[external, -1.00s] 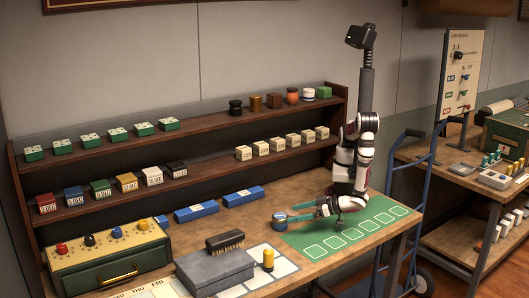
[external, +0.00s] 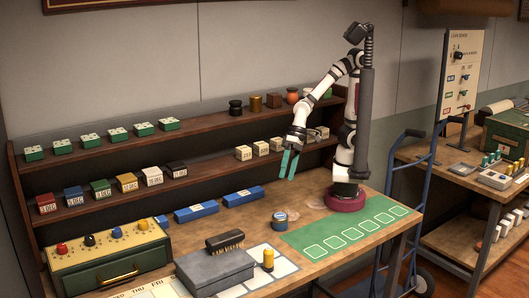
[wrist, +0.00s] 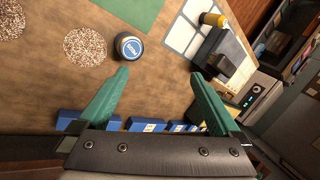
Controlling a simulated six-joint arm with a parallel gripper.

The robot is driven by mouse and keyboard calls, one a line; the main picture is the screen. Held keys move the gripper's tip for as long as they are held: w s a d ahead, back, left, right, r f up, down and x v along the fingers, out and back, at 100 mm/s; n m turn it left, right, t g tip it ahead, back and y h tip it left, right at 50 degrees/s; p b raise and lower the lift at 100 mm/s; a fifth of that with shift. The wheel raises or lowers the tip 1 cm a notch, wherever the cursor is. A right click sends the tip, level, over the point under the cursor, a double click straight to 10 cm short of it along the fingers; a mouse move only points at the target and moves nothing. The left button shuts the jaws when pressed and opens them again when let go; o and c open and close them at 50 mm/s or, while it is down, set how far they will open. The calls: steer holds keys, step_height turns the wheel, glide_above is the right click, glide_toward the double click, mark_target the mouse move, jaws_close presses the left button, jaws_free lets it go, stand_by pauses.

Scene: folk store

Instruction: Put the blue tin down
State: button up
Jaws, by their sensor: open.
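The blue tin (external: 279,219), a small round tin with a blue labelled lid, stands on the wooden bench just left of the green mat. It also shows in the wrist view (wrist: 128,46), beside a round speckled patch (wrist: 85,45). My gripper (external: 288,166) has green fingers, is open and empty, and is raised above the bench behind the tin, near the lower shelf. In the wrist view the fingers (wrist: 160,78) are spread wide with nothing between them, and the tin lies beyond the fingertips.
The green mat (external: 318,253) with outlined squares is empty. Blue boxes (external: 242,196) lie along the back of the bench. Shelves (external: 215,140) hold several small blocks.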

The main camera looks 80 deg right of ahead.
steer(key=s+d+r+m+g+h, duration=0.1)
steer(key=s+d, duration=0.3)
steer(key=d, duration=0.5)
steer(key=s+d+r+m+g+h, duration=0.1)
steer(key=s+d, duration=0.3)
steer(key=d, duration=0.4)
steer(key=shift+s+d+r+h, duration=0.3)
steer(key=shift+s+d+h, duration=0.1)
steer(key=shift+h, duration=0.4)
